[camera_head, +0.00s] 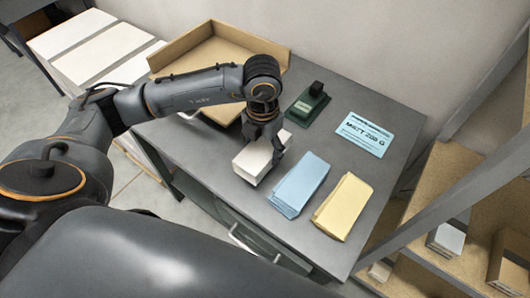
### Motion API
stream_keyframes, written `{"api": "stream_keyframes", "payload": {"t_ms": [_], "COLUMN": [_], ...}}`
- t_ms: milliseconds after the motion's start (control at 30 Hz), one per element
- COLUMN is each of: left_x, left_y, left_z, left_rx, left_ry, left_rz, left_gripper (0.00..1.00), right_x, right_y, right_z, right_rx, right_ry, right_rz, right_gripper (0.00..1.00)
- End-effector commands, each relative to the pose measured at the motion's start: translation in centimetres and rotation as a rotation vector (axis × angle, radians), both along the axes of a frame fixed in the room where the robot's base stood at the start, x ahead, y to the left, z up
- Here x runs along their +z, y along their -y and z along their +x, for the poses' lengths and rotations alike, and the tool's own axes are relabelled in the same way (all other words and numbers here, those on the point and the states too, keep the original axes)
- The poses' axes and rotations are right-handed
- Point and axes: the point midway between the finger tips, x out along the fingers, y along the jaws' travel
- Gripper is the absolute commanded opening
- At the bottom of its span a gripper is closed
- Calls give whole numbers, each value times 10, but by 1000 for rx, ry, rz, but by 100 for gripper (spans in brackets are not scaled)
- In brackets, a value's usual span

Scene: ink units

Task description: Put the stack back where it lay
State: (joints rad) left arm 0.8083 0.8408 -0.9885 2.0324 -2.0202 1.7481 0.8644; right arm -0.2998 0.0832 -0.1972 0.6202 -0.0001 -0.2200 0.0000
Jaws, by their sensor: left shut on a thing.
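My left gripper (266,143) reaches over the grey table (229,205) and is shut on a white stack (254,161). The stack is at the left part of the table top, left of a blue stack (299,184). I cannot tell whether it touches the table or is held just above it. A yellow stack (343,206) lies right of the blue one. The far side of the white stack is partly hidden by my gripper. My right gripper is not in view.
An open tan tray (190,41) stands at the table's back left, behind my left arm. A dark green stamp-like object (309,104) and a light blue card (366,134) lie behind the stacks. Shelves with boxes (447,239) stand at right. The front right table top is clear.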

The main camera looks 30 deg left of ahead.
Motion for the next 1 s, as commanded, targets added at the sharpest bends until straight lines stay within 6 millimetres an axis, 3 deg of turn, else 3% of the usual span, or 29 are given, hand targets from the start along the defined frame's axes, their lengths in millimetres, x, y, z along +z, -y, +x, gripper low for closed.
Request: {"api": "stream_keyframes", "payload": {"t_ms": [167, 400, 733, 767, 867, 1000], "left_x": [-9, -37, -43, -42, -41, -41], "left_y": [3, 2, 2, 2, 2, 2], "left_z": [8, 7, 7, 7, 7, 7], "left_rx": [0, 0, -1, 0, 0, 0], "left_ry": [1, 0, 2, 1, 1, 1], "left_rz": [0, 0, 0, 0, 1, 1], "left_gripper": [9, 9, 9, 69, 88, 88], "right_x": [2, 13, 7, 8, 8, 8], "right_y": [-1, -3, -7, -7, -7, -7], "right_z": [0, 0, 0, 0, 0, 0], "right_rx": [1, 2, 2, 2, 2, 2], "right_ry": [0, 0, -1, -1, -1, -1], "right_rz": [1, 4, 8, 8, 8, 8], "right_gripper": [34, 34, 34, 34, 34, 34]}}
